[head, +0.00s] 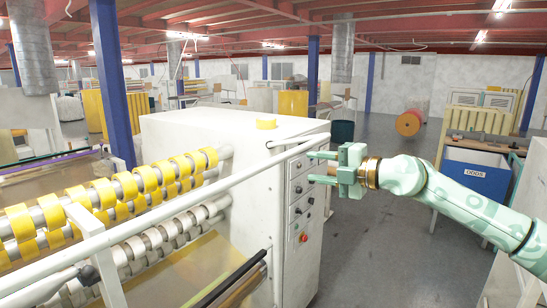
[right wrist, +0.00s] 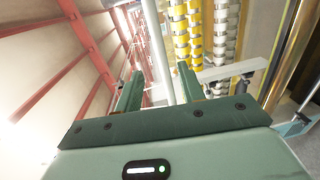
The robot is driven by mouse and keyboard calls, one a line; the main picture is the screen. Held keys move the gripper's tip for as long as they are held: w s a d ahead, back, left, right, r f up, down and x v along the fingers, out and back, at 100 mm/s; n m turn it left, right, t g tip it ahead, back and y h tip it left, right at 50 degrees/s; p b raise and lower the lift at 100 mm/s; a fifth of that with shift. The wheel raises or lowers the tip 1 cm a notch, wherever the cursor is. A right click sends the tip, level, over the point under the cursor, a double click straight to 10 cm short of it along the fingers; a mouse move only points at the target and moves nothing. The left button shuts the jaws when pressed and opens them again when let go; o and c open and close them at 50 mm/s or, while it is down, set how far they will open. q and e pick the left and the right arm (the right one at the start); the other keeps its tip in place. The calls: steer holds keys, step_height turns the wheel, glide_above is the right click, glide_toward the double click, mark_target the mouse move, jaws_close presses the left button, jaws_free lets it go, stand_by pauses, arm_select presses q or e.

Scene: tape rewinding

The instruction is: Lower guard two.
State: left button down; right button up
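A white tubular guard bar (head: 215,188) runs slantwise across the slitting machine, from the lower left up to a bent end near the control panel. No label shows which guard is number two. My right gripper (head: 318,168) points left, just right of and slightly below the bar's upper end, in front of the panel. Its two fingers are apart with nothing held. In the right wrist view the bar (right wrist: 158,45) appears between the open fingers (right wrist: 159,80); I cannot tell whether it lies between them or beyond. My left gripper is not in view.
The machine's white cabinet (head: 200,125) carries a panel with knobs and a red button (head: 303,238). Rows of yellow tape rolls (head: 130,187) lie behind the bar. A blue bin (head: 474,176) stands at the right. Grey floor (head: 375,245) is open right of the cabinet.

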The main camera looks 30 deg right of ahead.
mark_target(277, 162)
steer(key=p+x, duration=0.1)
steer(key=x, duration=0.1)
steer(key=p+x, duration=0.1)
steer(key=x, duration=0.1)
steer(key=p+x, duration=0.2)
steer(key=shift+a+r, duration=0.1)
steer(key=shift+r, duration=0.3)
steer(key=x, duration=0.2)
steer(key=p+x, duration=0.1)
steer(key=x, duration=0.3)
steer(key=shift+w+a+f, duration=0.2)
steer(key=shift+w+f, duration=0.05)
steer(key=shift+f, duration=0.15)
